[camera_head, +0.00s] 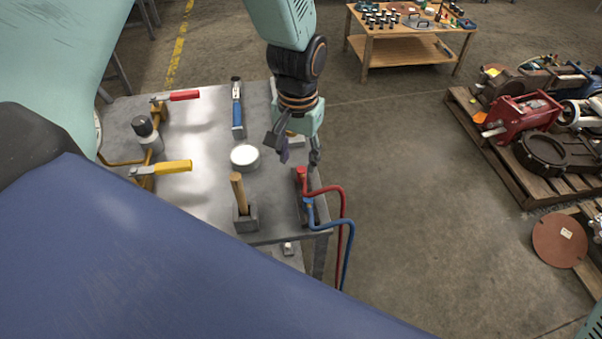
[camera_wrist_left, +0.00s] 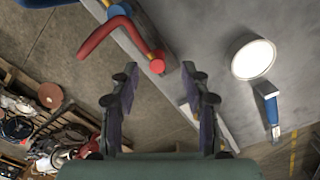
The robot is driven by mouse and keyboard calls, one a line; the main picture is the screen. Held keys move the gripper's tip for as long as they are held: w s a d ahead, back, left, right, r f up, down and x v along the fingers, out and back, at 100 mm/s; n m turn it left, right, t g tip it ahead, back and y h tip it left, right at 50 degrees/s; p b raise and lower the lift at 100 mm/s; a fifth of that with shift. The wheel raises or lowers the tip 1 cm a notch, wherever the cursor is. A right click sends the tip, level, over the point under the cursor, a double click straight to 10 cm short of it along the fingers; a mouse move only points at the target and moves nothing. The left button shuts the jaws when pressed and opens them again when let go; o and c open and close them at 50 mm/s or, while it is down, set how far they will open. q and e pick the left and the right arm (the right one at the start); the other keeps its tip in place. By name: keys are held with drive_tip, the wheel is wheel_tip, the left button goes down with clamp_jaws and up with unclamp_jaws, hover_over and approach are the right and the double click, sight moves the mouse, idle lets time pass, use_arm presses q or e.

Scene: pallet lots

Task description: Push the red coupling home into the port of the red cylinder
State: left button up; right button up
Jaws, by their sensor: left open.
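The red coupling (camera_head: 301,175) sits at the right edge of the grey table (camera_head: 205,215), with a red hose (camera_head: 343,205) hanging from it over the edge. It also shows in the left wrist view (camera_wrist_left: 157,57), beyond the fingertips. My left gripper (camera_head: 297,158) is open and empty, close above the coupling; I see no contact. In the wrist view its fingers (camera_wrist_left: 160,78) stand wide apart. A red body (camera_head: 518,117), possibly the red cylinder, lies on the right pallet; I cannot make out its port. My right gripper is not in view.
A blue coupling (camera_head: 308,203) with a blue hose (camera_head: 349,235) is beside the red one. A white disc (camera_head: 245,155), a wooden handle (camera_head: 238,190) in a grey block, a blue-handled tool (camera_head: 238,115) and lever clamps (camera_head: 173,167) stand on the table. The floor toward the pallet (camera_head: 520,180) is clear.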

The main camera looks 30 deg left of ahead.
sight(302, 169)
use_arm(q)
drive_tip(key=f, duration=0.2)
drive_tip(key=w+f, duration=0.1)
drive_tip(key=f, duration=0.2)
drive_tip(key=shift+d+f+b, duration=0.1)
drive_tip(key=shift+d+b, duration=0.1)
drive_tip(key=shift+b, duration=0.2)
drive_tip(key=shift+s, duration=0.1)
drive_tip(key=c, duration=0.3)
clamp_jaws()
